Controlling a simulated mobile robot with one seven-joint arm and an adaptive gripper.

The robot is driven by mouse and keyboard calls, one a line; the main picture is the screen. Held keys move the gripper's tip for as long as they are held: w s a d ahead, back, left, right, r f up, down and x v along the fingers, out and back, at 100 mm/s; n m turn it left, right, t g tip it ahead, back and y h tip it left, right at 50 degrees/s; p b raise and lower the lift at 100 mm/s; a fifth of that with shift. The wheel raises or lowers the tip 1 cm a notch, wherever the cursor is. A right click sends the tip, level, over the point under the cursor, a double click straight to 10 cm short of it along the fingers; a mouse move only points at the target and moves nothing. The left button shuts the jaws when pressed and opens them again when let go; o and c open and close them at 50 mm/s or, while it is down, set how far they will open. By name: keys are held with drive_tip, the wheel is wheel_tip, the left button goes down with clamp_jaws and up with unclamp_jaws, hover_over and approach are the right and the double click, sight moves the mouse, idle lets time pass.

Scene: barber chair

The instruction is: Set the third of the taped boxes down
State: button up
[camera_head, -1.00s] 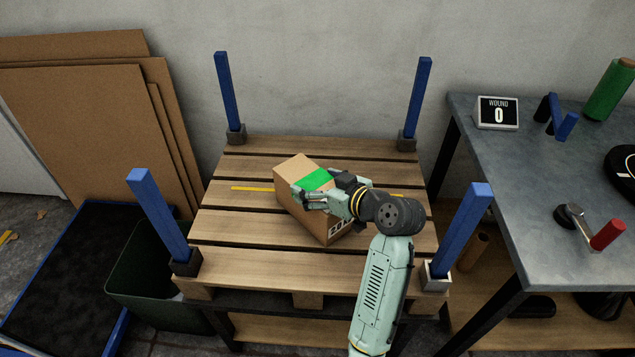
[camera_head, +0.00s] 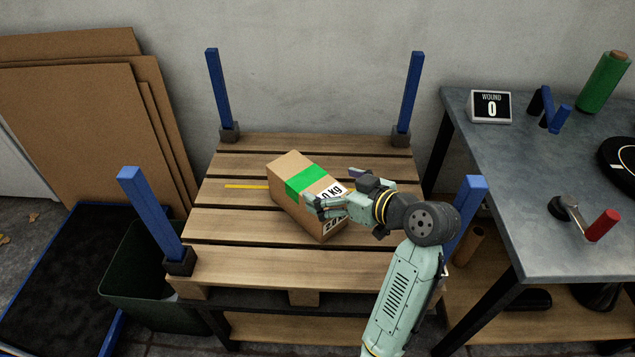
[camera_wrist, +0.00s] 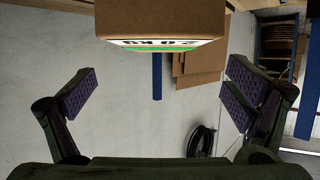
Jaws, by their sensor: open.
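One brown cardboard box (camera_head: 300,215) with a green tape band and a white "2.0 KG" label rests on the wooden pallet (camera_head: 220,255), turned at an angle to its slats. My gripper (camera_head: 342,191) is open at the box's right end, with its fingers spread. In the wrist view the box (camera_wrist: 165,20) shows at the top centre, beyond the open fingers (camera_wrist: 162,88), with its label upside down. Nothing is held between the fingers there. No other taped box is in view.
Blue posts (camera_head: 218,90) stand at the pallet's corners; my arm partly covers the front right one (camera_head: 467,215). A metal table (camera_head: 520,190) with a "WOUND 0" display (camera_head: 490,107) stands right. A dark bin (camera_head: 140,285) and cardboard sheets (camera_head: 75,130) are left.

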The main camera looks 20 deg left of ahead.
drive_tip(key=shift+v, duration=2.35)
